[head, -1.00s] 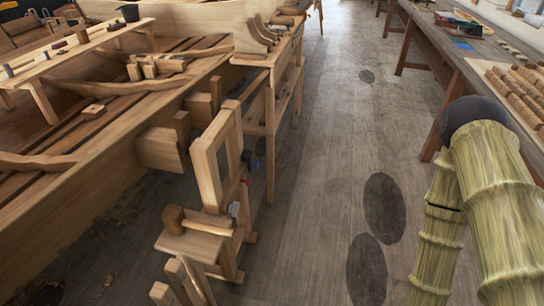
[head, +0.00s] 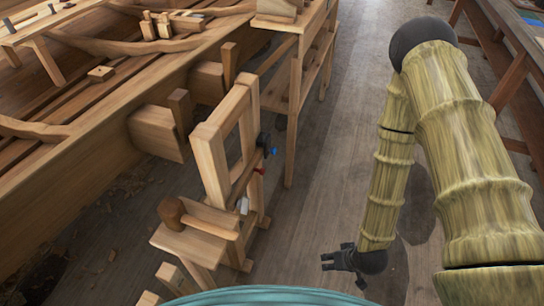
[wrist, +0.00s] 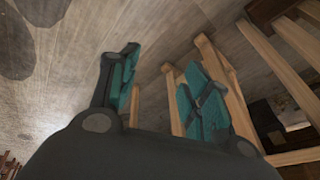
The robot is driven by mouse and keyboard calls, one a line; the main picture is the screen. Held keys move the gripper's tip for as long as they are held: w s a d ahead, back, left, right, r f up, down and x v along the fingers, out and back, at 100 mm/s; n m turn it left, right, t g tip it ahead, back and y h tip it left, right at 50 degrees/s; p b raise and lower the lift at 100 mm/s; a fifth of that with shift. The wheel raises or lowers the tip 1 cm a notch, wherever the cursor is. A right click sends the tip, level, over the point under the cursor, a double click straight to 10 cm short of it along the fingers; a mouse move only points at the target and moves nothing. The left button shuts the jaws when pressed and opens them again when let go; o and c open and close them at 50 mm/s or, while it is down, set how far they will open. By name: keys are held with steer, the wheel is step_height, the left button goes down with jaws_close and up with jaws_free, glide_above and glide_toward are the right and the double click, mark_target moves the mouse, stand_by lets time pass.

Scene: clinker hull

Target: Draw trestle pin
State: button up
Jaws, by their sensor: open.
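A wooden trestle (head: 208,165) with an upright open frame stands left of centre in the head view. Small dark, blue and red items (head: 264,150) and a pale piece (head: 243,205) sit at its right side. I cannot tell which of them, if any, is the trestle pin. My gripper (head: 324,262) is open and empty over the floor, right of the trestle and apart from it, fingers pointing left. In the wrist view my gripper (wrist: 163,68) shows teal pads spread apart, with wooden bars (wrist: 237,85) beyond the right finger.
The planked hull (head: 70,160) fills the left, with a jutting block (head: 157,135). A bench (head: 510,75) stands far right. The floor (head: 310,200) between is clear.

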steer(key=w+a+f+n+t+y+b, duration=0.2)
steer(key=w+f+b, duration=0.15)
steer(key=w, duration=0.75)
steer(key=n+y+b, duration=1.3)
steer(key=b, duration=0.6)
glide_toward(273, 150)
steer(key=w+f+b+x, duration=0.1)
steer(key=x, duration=0.7)
steer(key=shift+b, duration=0.4)
steer(key=shift+f, duration=0.1)
jaws_close()
